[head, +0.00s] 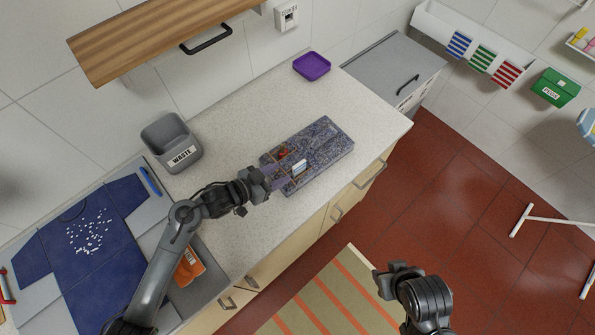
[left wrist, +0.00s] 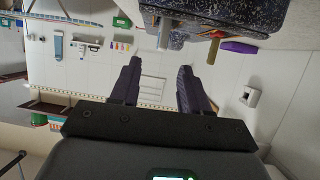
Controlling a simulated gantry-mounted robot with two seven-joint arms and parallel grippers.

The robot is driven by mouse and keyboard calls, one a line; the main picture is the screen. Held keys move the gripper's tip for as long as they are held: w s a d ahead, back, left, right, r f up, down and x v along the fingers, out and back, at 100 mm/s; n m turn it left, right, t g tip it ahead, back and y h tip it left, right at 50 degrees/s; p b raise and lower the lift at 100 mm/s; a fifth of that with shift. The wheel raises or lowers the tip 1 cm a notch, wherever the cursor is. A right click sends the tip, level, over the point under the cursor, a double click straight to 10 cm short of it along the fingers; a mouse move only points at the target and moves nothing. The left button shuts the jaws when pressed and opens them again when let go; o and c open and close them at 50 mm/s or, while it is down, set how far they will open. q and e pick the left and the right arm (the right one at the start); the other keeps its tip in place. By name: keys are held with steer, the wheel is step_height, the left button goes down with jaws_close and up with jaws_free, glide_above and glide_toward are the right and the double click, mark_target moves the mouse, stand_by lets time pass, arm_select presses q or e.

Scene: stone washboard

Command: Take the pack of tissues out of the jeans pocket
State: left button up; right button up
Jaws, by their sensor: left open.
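The jeans (head: 325,147) are a folded, mottled dark-blue slab on the counter; they also show at the top of the left wrist view (left wrist: 235,15). A small white-and-blue pack of tissues (head: 299,168) sticks up at their near-left part, by orange-brown trim. In the left wrist view what looks like the pack (left wrist: 164,32) shows beyond the fingertips, roughly between their lines. My left gripper (head: 276,178) is open and empty, close to the pack at the jeans' left end; its fingers show apart in the wrist view (left wrist: 160,66). My right gripper (head: 386,283) is away over the floor; its jaws are unclear.
A purple tray (head: 312,66) stands at the counter's back. A grey waste bin (head: 172,142) stands left of the jeans. A blue garment (head: 85,240) with white bits lies at the left, near an orange packet (head: 189,267). Counter right of the tray is clear.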

mark_target(296, 166)
arm_select(q)
steer(key=shift+x, duration=4.65)
steer(key=shift+c, duration=0.4)
jaws_close()
